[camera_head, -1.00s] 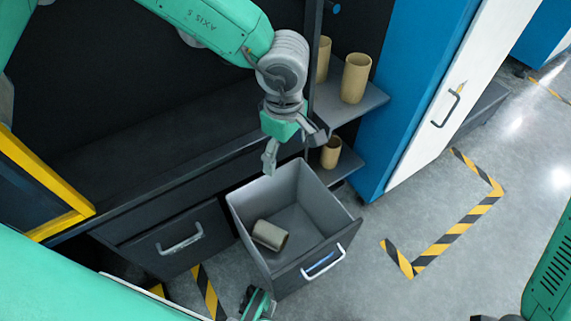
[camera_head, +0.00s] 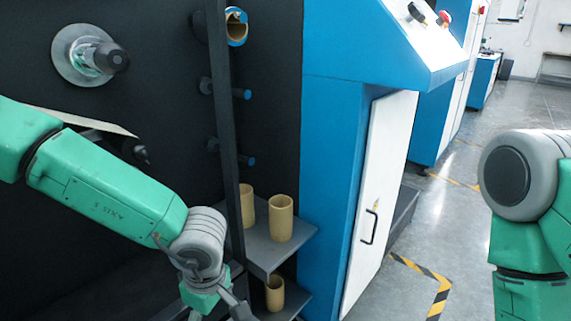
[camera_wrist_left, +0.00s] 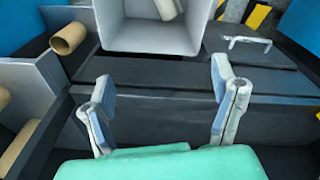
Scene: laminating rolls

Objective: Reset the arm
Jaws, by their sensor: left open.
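My left gripper (camera_head: 222,304) is at the bottom edge of the head view, in front of the shelves and partly cut off. In the left wrist view its two fingers (camera_wrist_left: 162,90) stand wide apart with nothing between them. The open grey drawer (camera_wrist_left: 150,40) lies beyond the fingers in the wrist view, with a tan cardboard roll (camera_wrist_left: 167,8) in it. My right arm shows at the right of the head view, but its gripper is out of frame.
Tan rolls stand on the upper shelf (camera_head: 262,247), and another roll (camera_head: 275,293) stands on the lower one. A dark post (camera_head: 228,130) rises beside the shelves. A blue cabinet with a white door (camera_head: 378,190) is to the right.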

